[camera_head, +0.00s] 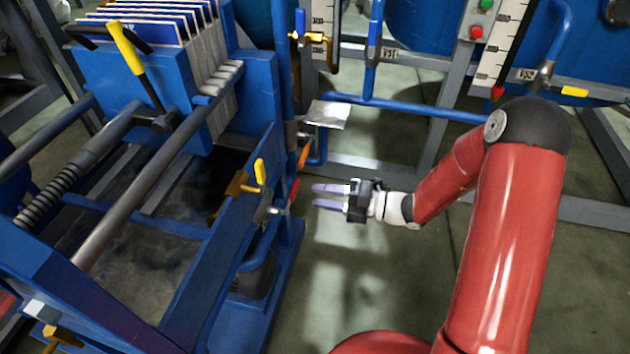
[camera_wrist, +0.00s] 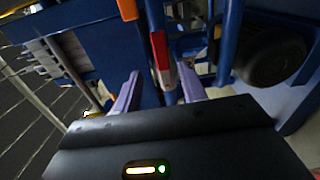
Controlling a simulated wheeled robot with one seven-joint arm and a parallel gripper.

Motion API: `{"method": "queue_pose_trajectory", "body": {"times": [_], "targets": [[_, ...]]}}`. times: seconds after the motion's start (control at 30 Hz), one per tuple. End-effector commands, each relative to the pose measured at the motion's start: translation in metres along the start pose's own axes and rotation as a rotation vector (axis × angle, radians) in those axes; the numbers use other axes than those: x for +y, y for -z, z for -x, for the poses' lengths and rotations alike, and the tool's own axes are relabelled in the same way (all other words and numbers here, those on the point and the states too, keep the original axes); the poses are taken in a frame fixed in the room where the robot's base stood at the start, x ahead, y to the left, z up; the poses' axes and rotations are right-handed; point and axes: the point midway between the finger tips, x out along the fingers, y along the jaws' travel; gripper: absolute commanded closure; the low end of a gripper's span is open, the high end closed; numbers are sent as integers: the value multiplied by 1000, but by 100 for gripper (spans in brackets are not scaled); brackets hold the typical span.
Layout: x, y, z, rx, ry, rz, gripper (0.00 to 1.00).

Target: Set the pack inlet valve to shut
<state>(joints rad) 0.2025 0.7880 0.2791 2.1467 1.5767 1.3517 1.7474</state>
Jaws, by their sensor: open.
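My gripper (camera_head: 316,195) is open and empty, pointing left toward the blue filter press frame. Just beyond its tips is a small red valve handle (camera_head: 294,188), with a clear gap. In the wrist view, a red and white handle (camera_wrist: 160,55) shows between the two purple fingers, apart from them. Close by are an orange handle (camera_head: 304,154), which also shows in the wrist view (camera_wrist: 127,10), and a brass valve with a yellow lever (camera_head: 260,172) standing nearly upright. I cannot read a label saying which of these is the pack inlet valve.
The blue press frame (camera_head: 190,270) with its plate pack (camera_head: 217,95) fills the left. A small metal plate (camera_head: 327,114) and a blue pipe (camera_head: 410,108) lie behind my gripper. A dark round part (camera_wrist: 273,58) is at right in the wrist view. The floor below my gripper is clear.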

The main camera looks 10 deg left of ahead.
Motion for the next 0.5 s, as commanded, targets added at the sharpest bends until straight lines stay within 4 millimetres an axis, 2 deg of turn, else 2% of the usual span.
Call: {"method": "queue_pose_trajectory", "body": {"times": [0.17,0.5], "targets": [[-5,-4,-10,-22,-19,-50,58],[-4,-5,-62,-19,-17,-45,58]]}}
